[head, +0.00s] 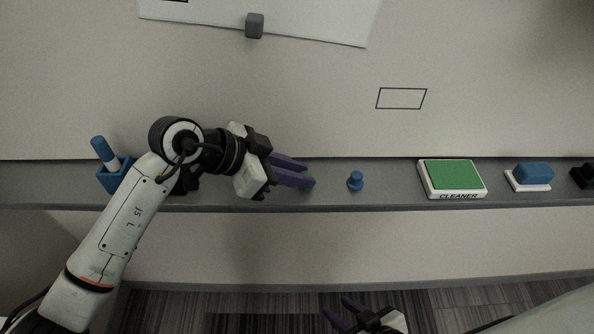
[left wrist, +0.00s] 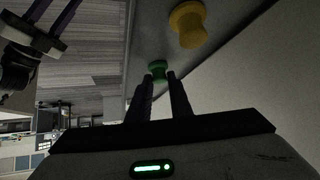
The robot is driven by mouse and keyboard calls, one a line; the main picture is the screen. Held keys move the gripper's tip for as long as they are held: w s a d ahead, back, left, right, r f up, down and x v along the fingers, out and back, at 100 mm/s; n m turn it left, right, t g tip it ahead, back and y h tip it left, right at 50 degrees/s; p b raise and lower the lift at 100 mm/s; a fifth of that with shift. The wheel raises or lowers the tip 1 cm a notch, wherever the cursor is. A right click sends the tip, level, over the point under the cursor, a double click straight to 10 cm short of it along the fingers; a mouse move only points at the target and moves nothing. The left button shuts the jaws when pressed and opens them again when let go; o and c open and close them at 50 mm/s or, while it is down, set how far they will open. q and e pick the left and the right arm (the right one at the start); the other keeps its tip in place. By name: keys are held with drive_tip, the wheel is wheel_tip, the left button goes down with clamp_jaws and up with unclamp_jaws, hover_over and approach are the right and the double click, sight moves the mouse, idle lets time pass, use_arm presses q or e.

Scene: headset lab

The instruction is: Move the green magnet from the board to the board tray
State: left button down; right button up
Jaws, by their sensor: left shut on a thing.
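The green magnet (left wrist: 157,68) is between the two fingertips of my left gripper (head: 308,178), which is shut on it. The gripper is over the grey board tray (head: 385,192), left of the blue magnet. Whether the green magnet touches the tray is hard to tell. My right gripper (head: 338,308) is open and empty, low in the head view, in front of the tray. The whiteboard (head: 300,110) rises behind the tray.
On the tray are a blue magnet (head: 355,180), a green-topped cleaner box (head: 451,176), a blue eraser (head: 533,175) and a blue holder (head: 113,178) with a marker. A yellow magnet (left wrist: 187,25) shows in the left wrist view. A grey magnet (head: 254,25) is on the paper above.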

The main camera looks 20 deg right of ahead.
use_arm(q)
drive_tip(key=c, duration=1.6)
unclamp_jaws()
drive_tip(key=v, duration=1.2)
drive_tip(key=shift+w, duration=0.1)
